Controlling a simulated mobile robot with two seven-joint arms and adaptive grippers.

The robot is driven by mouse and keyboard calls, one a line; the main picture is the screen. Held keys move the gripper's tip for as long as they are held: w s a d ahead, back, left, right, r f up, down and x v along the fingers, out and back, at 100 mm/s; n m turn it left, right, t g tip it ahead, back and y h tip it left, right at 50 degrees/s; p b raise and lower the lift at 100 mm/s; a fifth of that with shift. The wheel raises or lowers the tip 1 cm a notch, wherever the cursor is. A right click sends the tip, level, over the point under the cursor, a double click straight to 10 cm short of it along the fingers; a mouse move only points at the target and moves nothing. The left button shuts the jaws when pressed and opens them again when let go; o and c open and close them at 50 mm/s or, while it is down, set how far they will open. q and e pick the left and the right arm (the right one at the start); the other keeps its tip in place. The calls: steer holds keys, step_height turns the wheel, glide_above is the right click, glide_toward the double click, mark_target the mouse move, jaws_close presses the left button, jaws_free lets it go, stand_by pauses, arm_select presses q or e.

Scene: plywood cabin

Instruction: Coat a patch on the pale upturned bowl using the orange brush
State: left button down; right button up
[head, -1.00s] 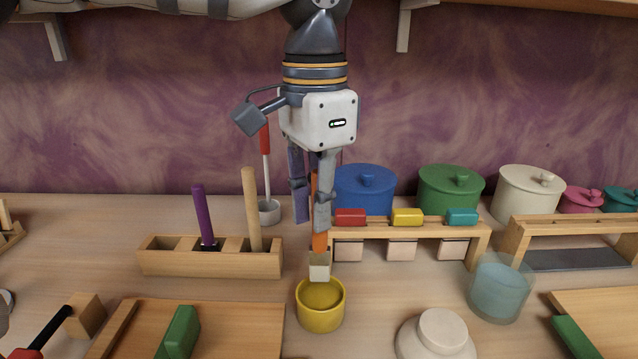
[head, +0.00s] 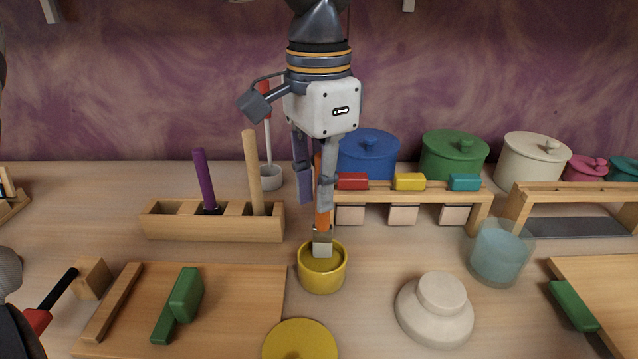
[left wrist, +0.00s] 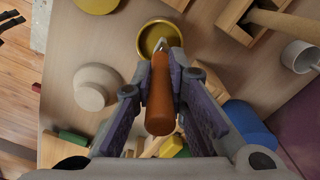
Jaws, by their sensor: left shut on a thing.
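The pale upturned bowl (head: 434,312) stands on the table right of the yellow pot (head: 321,277), and it also shows in the left wrist view (left wrist: 97,87). My left gripper (head: 316,190) is shut on the orange brush (head: 323,219), whose handle (left wrist: 160,97) shows between the fingers in the left wrist view. The brush points down, upright. Its pale tip is at the mouth of the yellow pot; whether it touches the contents cannot be told. The bowl is apart from the brush.
A yellow lid (head: 300,343) lies in front of the pot. A wooden holder (head: 163,229) with upright handles is at left, a low rack (head: 425,196) with coloured blocks behind. A translucent blue cup (head: 500,254) stands right of the bowl. Bare table lies between pot and bowl.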

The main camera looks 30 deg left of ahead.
mark_target(319, 155)
arm_select(q)
steer(key=shift+f, duration=0.6)
stand_by(1.1)
steer(key=shift+r, duration=3.55)
